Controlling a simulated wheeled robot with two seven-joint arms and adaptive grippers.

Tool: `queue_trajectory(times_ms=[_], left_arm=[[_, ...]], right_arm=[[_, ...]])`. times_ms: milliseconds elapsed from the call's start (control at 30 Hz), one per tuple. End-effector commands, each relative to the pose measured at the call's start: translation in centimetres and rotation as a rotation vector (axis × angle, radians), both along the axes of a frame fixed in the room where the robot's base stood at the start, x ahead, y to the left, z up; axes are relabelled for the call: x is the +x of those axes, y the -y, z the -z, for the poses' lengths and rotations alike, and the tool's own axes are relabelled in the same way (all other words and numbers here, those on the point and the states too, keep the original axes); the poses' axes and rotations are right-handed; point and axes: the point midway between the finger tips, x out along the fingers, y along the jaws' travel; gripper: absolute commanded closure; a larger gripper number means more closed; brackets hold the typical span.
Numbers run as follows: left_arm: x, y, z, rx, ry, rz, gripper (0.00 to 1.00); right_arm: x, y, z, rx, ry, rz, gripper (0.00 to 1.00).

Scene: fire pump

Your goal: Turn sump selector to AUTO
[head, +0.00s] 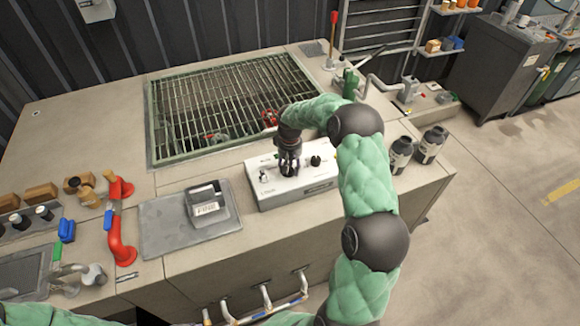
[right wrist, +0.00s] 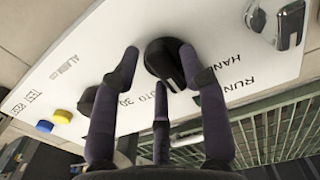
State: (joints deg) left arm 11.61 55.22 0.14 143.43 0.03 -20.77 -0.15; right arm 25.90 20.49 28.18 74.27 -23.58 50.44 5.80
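A white control box (head: 322,186) stands on the bench near its front edge. In the right wrist view its panel (right wrist: 215,35) carries a black selector knob (right wrist: 165,62), with HAND lettering to the knob's right and partly hidden AUTO lettering below it. My right gripper (head: 288,168) points down over the middle of the box. In the right wrist view its fingers (right wrist: 158,65) are spread, with the knob at the fingertips. The right fingertip overlaps the knob's edge; I cannot tell if it touches. My left gripper is not visible.
On the panel are another black knob (head: 315,161) and a metal toggle (head: 264,176). A grated pit (head: 225,95) lies behind the box. A grey device (head: 208,205) on a plate and a red pipe (head: 118,235) are left. Dark bottles (head: 400,152) stand right.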

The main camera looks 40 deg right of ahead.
Motion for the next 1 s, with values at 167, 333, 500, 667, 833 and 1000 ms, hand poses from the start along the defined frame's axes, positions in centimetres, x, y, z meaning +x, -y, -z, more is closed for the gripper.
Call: queue_trajectory(times_ms=[167, 333, 500, 667, 833, 1000], left_arm=[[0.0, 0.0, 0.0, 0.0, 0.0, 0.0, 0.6], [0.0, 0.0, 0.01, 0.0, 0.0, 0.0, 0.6], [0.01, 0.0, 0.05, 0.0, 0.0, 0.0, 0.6], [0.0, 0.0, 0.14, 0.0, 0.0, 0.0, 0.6], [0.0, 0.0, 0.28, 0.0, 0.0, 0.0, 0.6], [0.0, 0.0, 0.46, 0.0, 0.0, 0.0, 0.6]], right_arm=[[-0.01, 0.0, 0.0, 0.0, 0.0, 0.0, 1.0], [-0.02, -0.02, 0.0, 0.0, -0.001, 0.005, 1.0], [-0.04, -0.05, 0.01, 0.0, -0.001, 0.042, 1.0], [-0.07, -0.12, 0.04, 0.0, -0.001, 0.124, 1.0], [-0.11, -0.22, 0.05, 0.001, -0.002, 0.261, 1.0], [-0.12, -0.33, 0.04, 0.001, -0.002, 0.422, 1.0]])
